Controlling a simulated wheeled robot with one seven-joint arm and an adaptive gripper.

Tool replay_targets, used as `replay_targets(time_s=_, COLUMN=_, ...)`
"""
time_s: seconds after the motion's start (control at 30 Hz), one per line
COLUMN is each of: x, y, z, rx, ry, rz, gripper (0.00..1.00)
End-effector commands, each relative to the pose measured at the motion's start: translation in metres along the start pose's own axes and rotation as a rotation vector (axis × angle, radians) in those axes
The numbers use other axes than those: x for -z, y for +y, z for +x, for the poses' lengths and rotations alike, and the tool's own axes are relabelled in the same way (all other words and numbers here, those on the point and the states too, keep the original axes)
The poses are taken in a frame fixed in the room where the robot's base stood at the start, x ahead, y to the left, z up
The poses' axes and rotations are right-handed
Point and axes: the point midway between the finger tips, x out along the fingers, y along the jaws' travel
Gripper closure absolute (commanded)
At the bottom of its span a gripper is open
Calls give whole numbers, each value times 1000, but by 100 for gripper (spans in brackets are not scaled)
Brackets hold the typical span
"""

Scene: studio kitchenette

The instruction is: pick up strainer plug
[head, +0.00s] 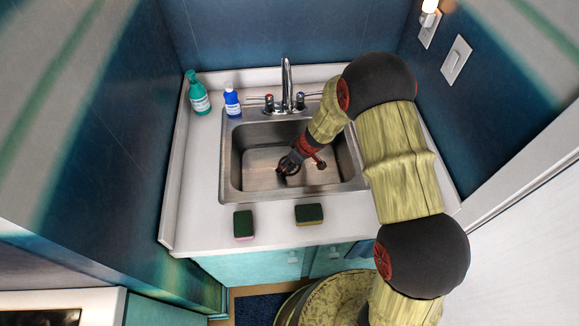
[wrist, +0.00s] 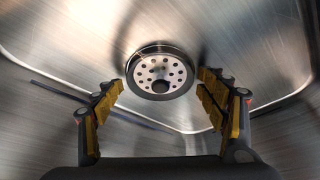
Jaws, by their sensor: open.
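The strainer plug (wrist: 160,71) is a round metal disc with several small holes and a dark rim, low in the sink. In the wrist view it lies ahead of my gripper (wrist: 160,100), centred between the two fingers and a little beyond their tips. The fingers, with yellow pads, are open and apart from the plug. In the head view my gripper (head: 287,170) reaches down into the steel sink (head: 255,180) near its floor. There the gripper mostly hides the plug.
The faucet (head: 287,85) stands at the back of the sink. A green bottle (head: 199,97) and a blue bottle (head: 232,103) stand at the back left. Two sponges, one (head: 244,225) left and one (head: 309,214) right, lie on the front counter. The sink walls surround my gripper.

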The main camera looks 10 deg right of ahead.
Motion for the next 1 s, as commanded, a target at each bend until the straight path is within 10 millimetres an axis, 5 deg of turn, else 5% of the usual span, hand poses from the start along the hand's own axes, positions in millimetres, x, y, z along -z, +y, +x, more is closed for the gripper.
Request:
replay_targets(time_s=0.63, x=0, y=0, z=0, rx=1, ry=0, rz=0, gripper=62)
replay_targets(time_s=1.0, x=5, y=0, z=-12, rx=0, ry=1, rz=-2, gripper=63)
